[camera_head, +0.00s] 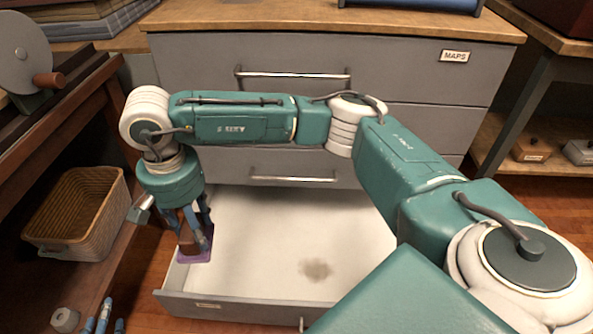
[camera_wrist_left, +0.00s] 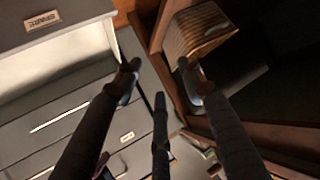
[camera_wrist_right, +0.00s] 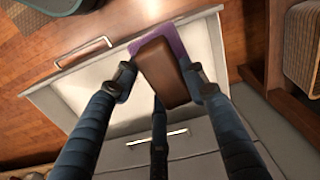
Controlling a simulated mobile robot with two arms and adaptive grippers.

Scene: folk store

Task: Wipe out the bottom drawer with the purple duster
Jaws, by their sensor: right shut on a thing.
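The bottom drawer (camera_head: 250,215) is pulled open, with a pale floor inside. A brownish stain (camera_head: 315,269) marks that floor toward the front, right of the middle. The duster (camera_head: 199,256) is a brown block with a purple pad. My right gripper (camera_head: 193,222) reaches across from the right, points down and is shut on the duster's brown block (camera_wrist_right: 163,72), at the drawer's front left corner. I cannot tell whether the pad touches the floor. My left gripper (camera_wrist_left: 160,85) is open and empty. Only its blue fingertips show at the head view's bottom left.
The closed drawers (camera_head: 300,110) of the grey cabinet stand behind the open one. A wicker basket (camera_head: 75,215) sits on a wooden shelf to the left. My right arm crosses above the open drawer. A wooden shelf (camera_head: 520,155) with small boxes is at the right.

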